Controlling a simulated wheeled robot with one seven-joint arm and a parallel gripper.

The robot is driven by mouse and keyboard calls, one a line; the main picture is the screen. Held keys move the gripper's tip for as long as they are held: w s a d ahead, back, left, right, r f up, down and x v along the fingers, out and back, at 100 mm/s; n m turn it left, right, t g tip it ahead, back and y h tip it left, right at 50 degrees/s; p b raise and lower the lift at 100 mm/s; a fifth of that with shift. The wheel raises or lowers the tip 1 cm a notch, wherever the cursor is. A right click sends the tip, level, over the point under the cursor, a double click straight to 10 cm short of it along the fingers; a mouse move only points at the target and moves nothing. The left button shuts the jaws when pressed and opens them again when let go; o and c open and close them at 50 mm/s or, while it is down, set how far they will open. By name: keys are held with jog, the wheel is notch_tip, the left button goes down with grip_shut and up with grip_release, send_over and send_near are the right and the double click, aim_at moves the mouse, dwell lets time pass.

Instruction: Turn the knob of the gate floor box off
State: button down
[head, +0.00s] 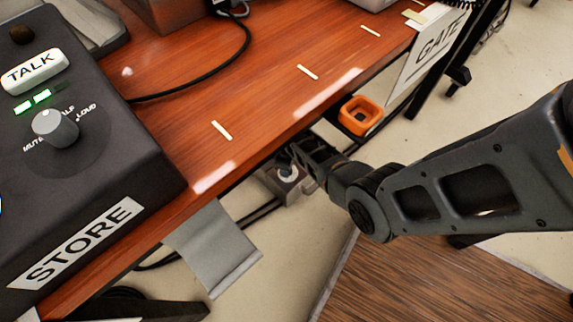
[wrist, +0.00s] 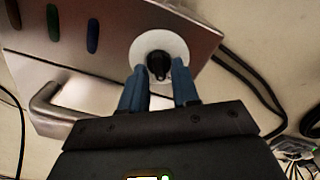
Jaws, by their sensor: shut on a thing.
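The gate floor box is a bare metal box (wrist: 105,65); in the head view it (head: 283,190) sits on the floor below the table edge, partly hidden by my arm. Its black knob (wrist: 158,63) stands in the middle of a white round disc (wrist: 146,44). My gripper (wrist: 159,82) reaches down to the box, with its two blue fingers on either side of the knob and shut on it. The gripper (head: 296,165) is hard to make out in the head view. Any marks around the knob are too small to read.
A metal handle (wrist: 55,98) and coloured strips are on the box beside the disc. Black cables (wrist: 250,75) run past it. The wooden table (head: 250,90) overhangs near my arm, carrying a STORE talk unit (head: 110,160). An orange square ring (head: 361,115) and GATE sign (head: 432,50) are right.

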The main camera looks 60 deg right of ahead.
jog(key=shift+n, duration=1.2)
jog(key=c, duration=0.9)
grip_release()
jog(key=shift+a, duration=0.1)
jog(key=shift+r+p, duration=0.1)
jog(key=shift+p, duration=0.2)
notch_tip(320, 180, up, 8)
jog(key=p, duration=0.4)
jog(key=shift+f, duration=0.2)
jog(key=shift+s, duration=0.1)
